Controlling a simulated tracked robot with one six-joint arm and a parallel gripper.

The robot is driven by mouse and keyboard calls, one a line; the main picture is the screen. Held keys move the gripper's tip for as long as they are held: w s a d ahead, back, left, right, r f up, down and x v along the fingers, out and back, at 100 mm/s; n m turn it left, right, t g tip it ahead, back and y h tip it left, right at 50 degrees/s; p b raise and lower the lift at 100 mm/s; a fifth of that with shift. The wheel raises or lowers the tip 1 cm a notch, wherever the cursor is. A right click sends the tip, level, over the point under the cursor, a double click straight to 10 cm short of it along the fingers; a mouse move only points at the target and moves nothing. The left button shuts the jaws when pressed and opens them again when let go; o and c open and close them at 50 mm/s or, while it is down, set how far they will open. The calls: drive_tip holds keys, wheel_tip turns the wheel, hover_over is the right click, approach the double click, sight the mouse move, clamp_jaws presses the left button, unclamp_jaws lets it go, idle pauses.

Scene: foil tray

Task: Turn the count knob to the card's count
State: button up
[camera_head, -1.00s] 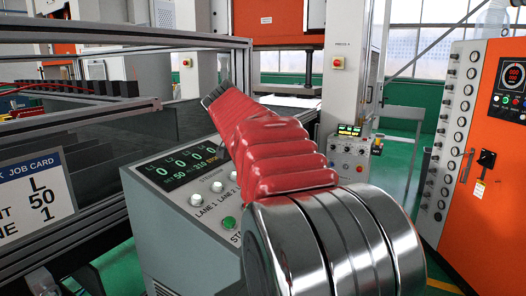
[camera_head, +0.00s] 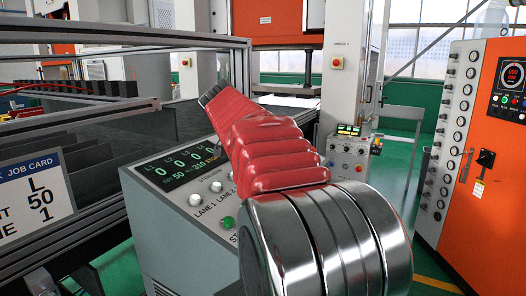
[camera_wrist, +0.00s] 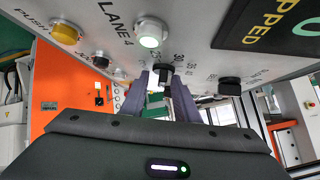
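The count knob (camera_wrist: 163,73) is a small black knob with a pale mark, on the underside-looking panel in the wrist view, with printed numbers around it. My gripper (camera_wrist: 158,86) has its two purple-grey fingers on either side of the knob, with a gap between them lower down. Whether the tips touch the knob is too small to tell. The panel display (camera_head: 180,165) shows zeros and a small line that seems to read SET 50. My arm hides the knob in the head view.
A lit LANE 4 button (camera_wrist: 150,34), a yellow push button (camera_wrist: 65,32) and another black knob (camera_wrist: 230,83) sit near the count knob. The grey console (camera_head: 185,235) stands beside a metal-framed machine. An orange cabinet (camera_head: 480,150) is at the right.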

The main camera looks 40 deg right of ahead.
drive_tip(key=shift+r, duration=0.1)
drive_tip(key=shift+s+a+r, duration=0.1)
drive_tip(key=shift+a+r, duration=0.3)
drive_tip(key=shift+a, duration=0.1)
drive_tip(key=v, duration=1.2)
drive_tip(key=shift+s+a, duration=0.15)
drive_tip(key=shift+s, duration=0.15)
